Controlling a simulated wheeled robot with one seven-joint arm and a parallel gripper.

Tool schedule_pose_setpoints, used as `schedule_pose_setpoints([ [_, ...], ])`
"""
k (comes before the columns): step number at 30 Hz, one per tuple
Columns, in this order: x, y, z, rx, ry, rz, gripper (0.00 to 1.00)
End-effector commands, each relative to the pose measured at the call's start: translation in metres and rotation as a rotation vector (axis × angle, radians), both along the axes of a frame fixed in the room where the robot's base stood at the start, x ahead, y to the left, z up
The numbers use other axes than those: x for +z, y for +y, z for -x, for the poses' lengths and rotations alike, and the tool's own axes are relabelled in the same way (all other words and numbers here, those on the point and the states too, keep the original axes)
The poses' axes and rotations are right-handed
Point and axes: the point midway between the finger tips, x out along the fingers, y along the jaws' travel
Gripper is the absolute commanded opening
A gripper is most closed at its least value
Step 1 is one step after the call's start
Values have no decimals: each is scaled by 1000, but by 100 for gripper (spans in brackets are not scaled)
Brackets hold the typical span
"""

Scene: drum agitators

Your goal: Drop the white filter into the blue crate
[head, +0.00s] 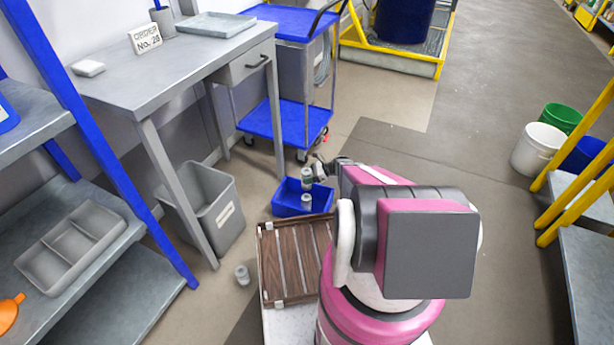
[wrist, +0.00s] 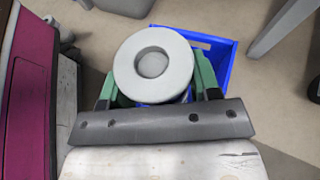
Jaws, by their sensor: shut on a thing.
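My gripper (wrist: 153,88) is shut on a pale white ring-shaped filter (wrist: 153,62), with a green finger on each side of it. The held filter also shows in the head view (head: 307,174), above the blue crate (head: 284,209). A second pale cylinder (head: 306,201) shows lower down at the crate, seemingly inside it. In the wrist view the blue crate (wrist: 228,55) lies below and behind the filter, which hides much of its inside. Another pale cylinder (head: 243,275) stands on the floor left of the brown slatted crate.
A brown slatted crate (head: 268,262) is just in front of the blue crate. A grey bin (head: 222,205) stands to the left, under the grey table (head: 165,85). A blue trolley (head: 285,120) stands behind. Open floor (head: 450,140) lies to the right.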

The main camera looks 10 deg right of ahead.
Motion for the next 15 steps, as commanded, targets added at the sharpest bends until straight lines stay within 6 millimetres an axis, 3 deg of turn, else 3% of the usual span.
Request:
schedule_pose_setpoints([
  [15, -50, 0, -1, -2, 1, -1, 33],
])
